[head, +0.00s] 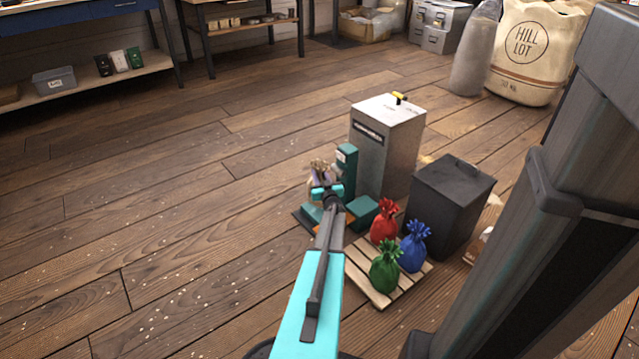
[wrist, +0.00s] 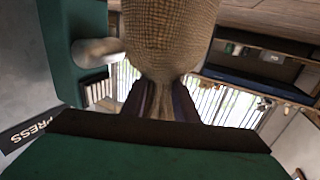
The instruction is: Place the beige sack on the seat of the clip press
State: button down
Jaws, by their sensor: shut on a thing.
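The beige sack shows at the gripper's end in the head view (head: 319,167). In the wrist view its woven body (wrist: 170,35) fills the upper middle. My gripper (head: 325,190) is shut on the narrowed neck of the sack, between two dark fingers in the wrist view (wrist: 160,103). The clip press has a teal column (head: 347,165) and low green blocks (head: 362,209) on a dark base. The sack is beside the column, left of it in the head view. My arm hides part of the base, and I cannot tell whether the sack touches the seat.
A grey metal cabinet (head: 385,150) stands right behind the press, a dark bin (head: 450,205) to its right. A pallet (head: 374,290) in front holds red (head: 384,222), blue (head: 414,247) and green (head: 385,266) sacks. The floor to the left is clear.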

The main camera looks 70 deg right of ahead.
aim_at(320, 180)
jog(key=shift+f+b, duration=0.6)
jog(key=shift+f, duration=1.2)
jog(key=c, duration=1.4)
grip_release()
jog(key=shift+f, duration=0.1)
jog(key=shift+s+a+r, duration=0.1)
jog(key=shift+a+r, duration=0.05)
jog(key=shift+r, duration=0.05)
jog(key=shift+s+a+p, duration=0.3)
jog(key=shift+s+a, duration=0.1)
jog(key=shift+a, duration=0.15)
jog(key=shift+p+v, duration=1.45)
jog(key=shift+v, duration=3.7)
jog(key=shift+w+a, duration=0.1)
